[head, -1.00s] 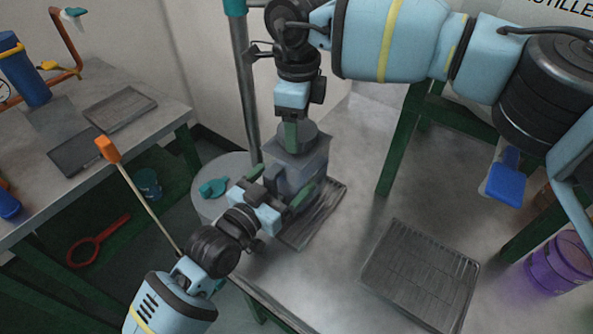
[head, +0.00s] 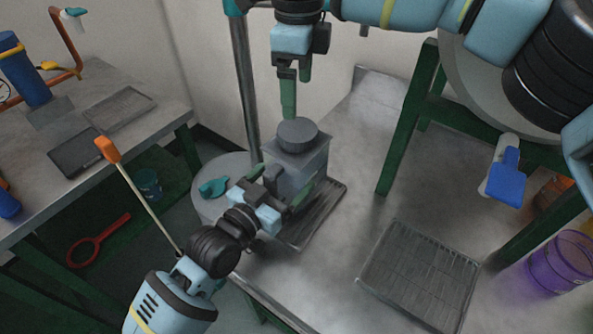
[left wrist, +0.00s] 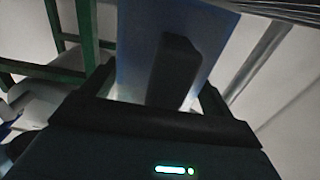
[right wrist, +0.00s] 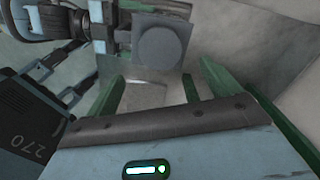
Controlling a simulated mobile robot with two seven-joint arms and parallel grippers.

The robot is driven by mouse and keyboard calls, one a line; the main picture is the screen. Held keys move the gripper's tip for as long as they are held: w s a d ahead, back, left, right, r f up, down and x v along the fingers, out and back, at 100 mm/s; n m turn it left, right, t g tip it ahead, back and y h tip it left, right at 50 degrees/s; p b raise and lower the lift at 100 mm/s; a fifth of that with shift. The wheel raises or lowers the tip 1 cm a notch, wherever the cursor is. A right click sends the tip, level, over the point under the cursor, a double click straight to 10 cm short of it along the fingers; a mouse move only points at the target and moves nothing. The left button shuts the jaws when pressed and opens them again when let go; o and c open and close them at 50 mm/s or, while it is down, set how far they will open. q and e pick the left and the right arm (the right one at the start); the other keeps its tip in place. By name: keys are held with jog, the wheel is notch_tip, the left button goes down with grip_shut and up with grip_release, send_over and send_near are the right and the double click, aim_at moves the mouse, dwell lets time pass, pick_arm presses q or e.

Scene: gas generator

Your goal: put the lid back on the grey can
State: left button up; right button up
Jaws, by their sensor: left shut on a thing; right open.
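The grey can (head: 310,170) is a boxy container standing upright on a dark ribbed tray (head: 327,212) at the table's corner. The round grey lid (head: 297,134) sits on top of the can; it also shows in the right wrist view (right wrist: 160,47). I cannot tell how tightly it is seated. My left gripper (head: 287,196) is shut on the can from its lower left side. In the left wrist view the can's wall (left wrist: 212,45) fills the space between the fingers. My right gripper (head: 288,108) is open and empty, just above and behind the lid.
A second ribbed tray (head: 420,275) lies on the right of the table. A metal pole (head: 243,90) stands behind the can. A teal item (head: 213,187) rests on a round stool (head: 208,205) at left. The table's middle is clear.

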jog(key=shift+r, duration=1.8)
pick_arm(q)
jog(key=o, duration=1.7)
jog(key=v, duration=0.7)
jog(key=shift+s+a, duration=0.25)
jog(key=shift+s, duration=0.05)
pick_arm(e)
jog(key=shift+f, duration=0.35)
pick_arm(q)
jog(key=shift+s+f, duration=0.1)
